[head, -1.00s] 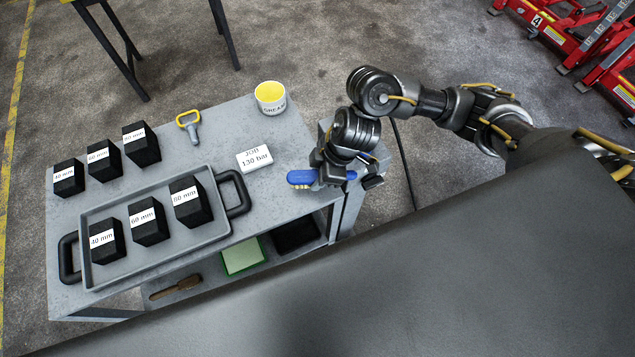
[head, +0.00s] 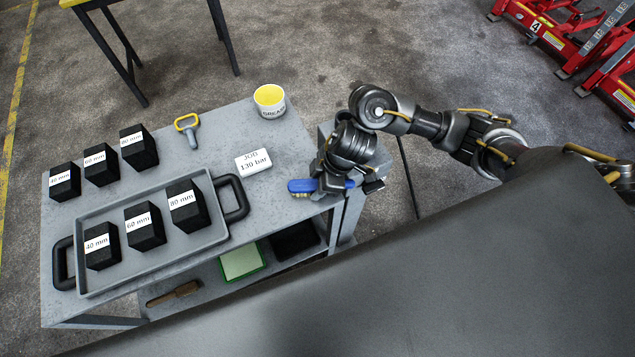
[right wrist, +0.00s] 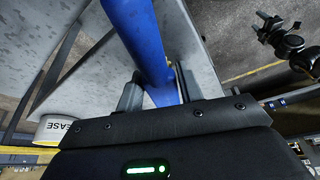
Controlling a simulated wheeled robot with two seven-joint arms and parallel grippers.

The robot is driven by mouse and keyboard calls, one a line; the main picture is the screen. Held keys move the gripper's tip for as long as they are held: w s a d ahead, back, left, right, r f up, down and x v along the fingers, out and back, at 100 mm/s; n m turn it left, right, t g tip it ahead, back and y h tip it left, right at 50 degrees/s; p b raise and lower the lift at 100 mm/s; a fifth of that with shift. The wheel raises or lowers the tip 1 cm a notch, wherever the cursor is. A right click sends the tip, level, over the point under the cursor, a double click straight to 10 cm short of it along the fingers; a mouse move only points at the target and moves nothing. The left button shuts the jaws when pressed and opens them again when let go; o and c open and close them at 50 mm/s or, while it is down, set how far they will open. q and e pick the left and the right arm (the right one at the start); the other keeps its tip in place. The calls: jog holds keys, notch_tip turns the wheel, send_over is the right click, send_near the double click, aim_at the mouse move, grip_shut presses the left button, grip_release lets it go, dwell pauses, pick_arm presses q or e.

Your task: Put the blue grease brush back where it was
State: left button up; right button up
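The blue grease brush (head: 301,186) is in my right gripper (head: 327,184), over the right front corner of the grey trolley top (head: 215,150). Its blue handle also shows in the right wrist view (right wrist: 145,45), between the two fingers of my right gripper (right wrist: 160,90). Whether the brush touches the trolley top is not clear. The white grease pot (head: 270,100), yellow inside, stands at the back right corner of the top. My left gripper is outside the head view; a small dark arm end, likely mine, shows at the right of the right wrist view (right wrist: 283,38).
A white "JOB 130 bar" card (head: 253,162) lies left of the brush. A grey tray (head: 185,247) with black blocks fills the front left, with more blocks behind it. A yellow-handled pin (head: 188,128) lies further back. A green-edged box (head: 241,262) sits on the lower shelf.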

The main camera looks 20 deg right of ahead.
jog(key=shift+o, duration=1.3)
jog(key=shift+r, duration=0.2)
jog(key=p+v, duration=0.3)
jog(key=v, duration=0.7)
jog(key=shift+r, duration=0.2)
jog(key=shift+v, duration=0.8)
jog(key=shift+d, duration=0.1)
